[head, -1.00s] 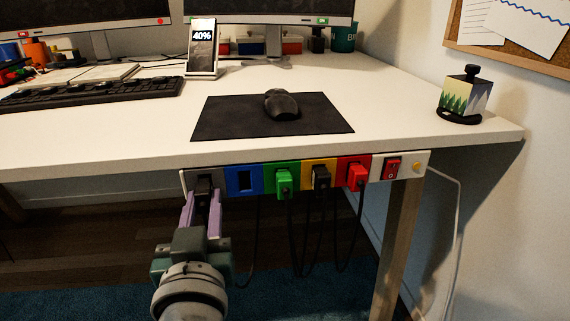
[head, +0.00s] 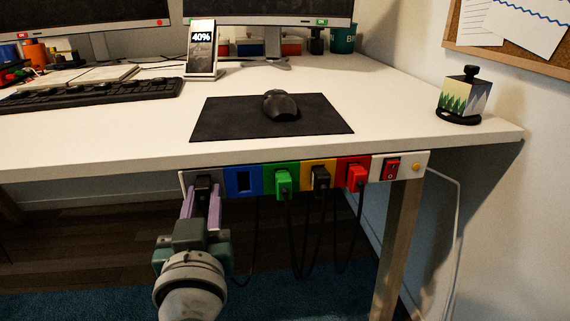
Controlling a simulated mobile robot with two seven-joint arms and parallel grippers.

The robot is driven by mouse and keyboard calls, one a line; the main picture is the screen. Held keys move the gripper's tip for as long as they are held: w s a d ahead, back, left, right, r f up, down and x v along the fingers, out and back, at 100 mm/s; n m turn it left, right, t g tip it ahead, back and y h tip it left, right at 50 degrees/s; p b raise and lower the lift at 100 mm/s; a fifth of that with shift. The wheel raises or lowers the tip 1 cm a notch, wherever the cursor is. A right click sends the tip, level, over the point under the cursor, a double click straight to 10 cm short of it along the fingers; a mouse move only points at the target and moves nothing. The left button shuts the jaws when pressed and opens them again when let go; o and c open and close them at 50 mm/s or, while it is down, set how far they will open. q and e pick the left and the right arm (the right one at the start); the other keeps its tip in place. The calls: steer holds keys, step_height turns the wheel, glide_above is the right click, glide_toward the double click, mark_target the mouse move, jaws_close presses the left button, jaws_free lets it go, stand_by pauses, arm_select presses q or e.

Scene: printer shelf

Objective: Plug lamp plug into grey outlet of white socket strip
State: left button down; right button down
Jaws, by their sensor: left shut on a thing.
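The white socket strip (head: 405,168) is fixed along the front edge of the desk. Its grey outlet (head: 190,181) is at the left end, with a black plug (head: 203,183) at it. My left gripper (head: 202,203) is shut on this black plug, with a purple finger on either side. I cannot tell how deep the plug sits in the outlet. The blue outlet (head: 242,181) beside it is empty. My right gripper is not in view.
A green plug (head: 283,182), another black plug (head: 320,179) and a red plug (head: 356,178) sit in the outlets to the right, cables hanging below. A red switch (head: 391,169) is at the right end. The desk (head: 430,135) overhangs above; a desk leg (head: 400,235) stands right.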

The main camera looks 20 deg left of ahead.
arm_select(q)
steer(key=c, duration=0.6)
jaws_free()
